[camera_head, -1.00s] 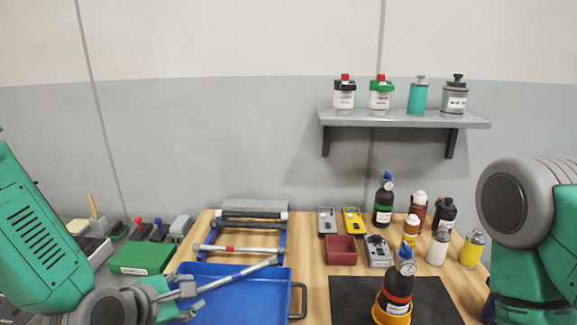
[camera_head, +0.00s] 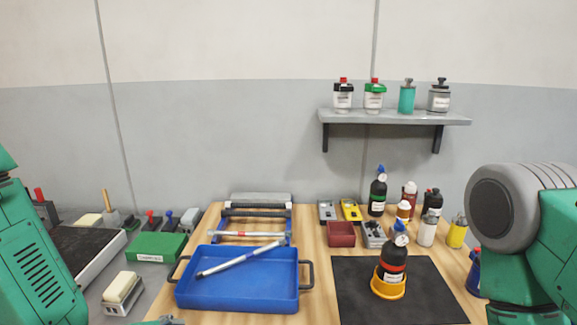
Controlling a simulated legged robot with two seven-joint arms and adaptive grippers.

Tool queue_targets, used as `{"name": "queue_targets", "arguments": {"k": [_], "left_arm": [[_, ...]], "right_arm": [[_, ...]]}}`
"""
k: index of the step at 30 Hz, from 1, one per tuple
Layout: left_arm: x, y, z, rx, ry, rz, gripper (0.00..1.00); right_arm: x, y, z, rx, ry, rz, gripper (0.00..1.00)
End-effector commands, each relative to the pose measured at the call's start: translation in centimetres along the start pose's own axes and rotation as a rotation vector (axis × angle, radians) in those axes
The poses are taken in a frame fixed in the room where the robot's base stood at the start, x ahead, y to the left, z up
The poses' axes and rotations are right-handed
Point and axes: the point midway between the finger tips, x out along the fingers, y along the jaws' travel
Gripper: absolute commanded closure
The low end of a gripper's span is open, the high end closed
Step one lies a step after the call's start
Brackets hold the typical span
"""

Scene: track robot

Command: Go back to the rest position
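My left arm (camera_head: 40,255) comes in at the lower left. A small green and grey piece, apparently part of my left gripper (camera_head: 170,321), shows at the bottom edge; its fingers are cut off. My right arm (camera_head: 530,235) fills the right edge, and its gripper is out of view. A silver rod with a white end (camera_head: 240,258) lies tilted across the blue tray (camera_head: 240,291), apart from both arms. Another rod with a red band (camera_head: 247,234) lies on the rack (camera_head: 287,226) behind the tray.
A black bottle with a gauge (camera_head: 393,266) stands in a yellow ring on a black mat (camera_head: 435,295). Several bottles and a red box (camera_head: 341,234) stand behind it. A green box (camera_head: 156,247) and a white block on a holder (camera_head: 121,293) are at left. A wall shelf (camera_head: 395,117) holds containers.

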Motion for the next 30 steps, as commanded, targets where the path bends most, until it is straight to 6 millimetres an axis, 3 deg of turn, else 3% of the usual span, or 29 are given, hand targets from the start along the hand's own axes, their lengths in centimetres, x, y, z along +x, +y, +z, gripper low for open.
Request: {"name": "queue_targets", "arguments": {"k": [8,15,19,24,30], "left_arm": [[0.9,-8.8,-3.8,0.429,0.046,-0.196,0.66],[-0.3,-20.7,-9.2,1.076,-0.046,-0.513,0.66],[-2.0,-25.8,-11.7,1.386,-0.165,-0.660,0.66],[-3.6,-29.2,-13.4,1.618,-0.294,-0.763,0.66],[-4.1,-29.9,-13.8,1.681,-0.333,-0.786,0.66]], "right_arm": [[1.1,0.0,0.1,-0.001,-0.001,0.000,0.65],[2.7,0.0,0.2,-0.001,-0.001,0.000,0.65],[3.3,0.0,0.2,0.000,-0.002,0.000,0.65],[3.7,0.0,0.3,0.000,-0.002,0.000,0.65],[3.7,-0.1,0.3,0.000,-0.001,0.000,0.65]]}}
